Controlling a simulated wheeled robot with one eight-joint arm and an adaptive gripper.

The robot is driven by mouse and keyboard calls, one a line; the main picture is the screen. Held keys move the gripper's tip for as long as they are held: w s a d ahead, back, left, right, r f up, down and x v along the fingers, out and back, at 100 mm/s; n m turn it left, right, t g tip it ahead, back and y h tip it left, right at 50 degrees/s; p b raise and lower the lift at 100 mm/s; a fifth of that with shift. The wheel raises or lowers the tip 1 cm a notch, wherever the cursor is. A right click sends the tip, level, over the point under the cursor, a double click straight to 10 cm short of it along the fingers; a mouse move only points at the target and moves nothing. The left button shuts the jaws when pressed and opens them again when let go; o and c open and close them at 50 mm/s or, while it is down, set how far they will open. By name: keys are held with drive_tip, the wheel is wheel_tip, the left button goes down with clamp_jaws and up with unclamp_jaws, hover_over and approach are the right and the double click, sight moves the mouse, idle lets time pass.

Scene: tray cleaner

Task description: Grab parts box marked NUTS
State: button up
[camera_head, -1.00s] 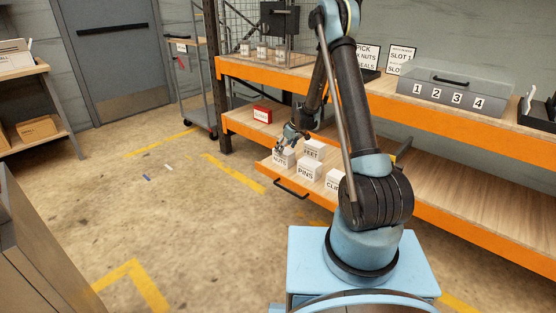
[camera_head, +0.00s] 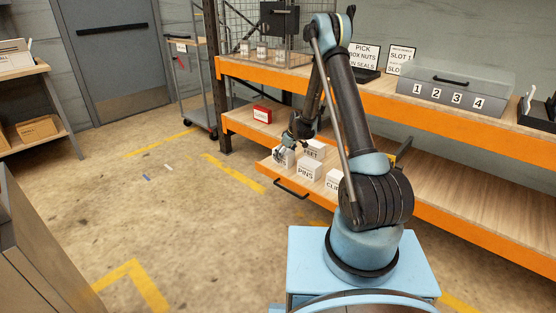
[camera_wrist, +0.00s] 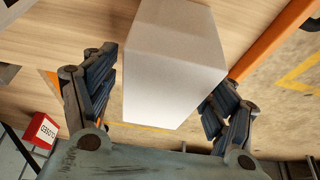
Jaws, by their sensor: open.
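The NUTS box (camera_head: 281,161) is a small white box at the front left of the pulled-out wooden tray (camera_head: 283,176). My gripper (camera_head: 283,150) is over this box in the head view and hides part of its label. In the wrist view a plain white box (camera_wrist: 172,65) stands between the two open fingers of my gripper (camera_wrist: 160,105), one on each side. A thin gap shows at the left finger; contact at the right finger is hard to tell. No label shows on the box there.
White boxes FEET (camera_head: 313,149), PINS (camera_head: 308,170) and a partly hidden CLIP-like one (camera_head: 334,178) stand close by on the tray. The orange-edged upper shelf (camera_head: 262,72) overhangs.

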drive_tip(key=shift+f, duration=0.25)
drive_tip(key=shift+c, duration=0.6)
drive_tip(key=c, duration=1.3)
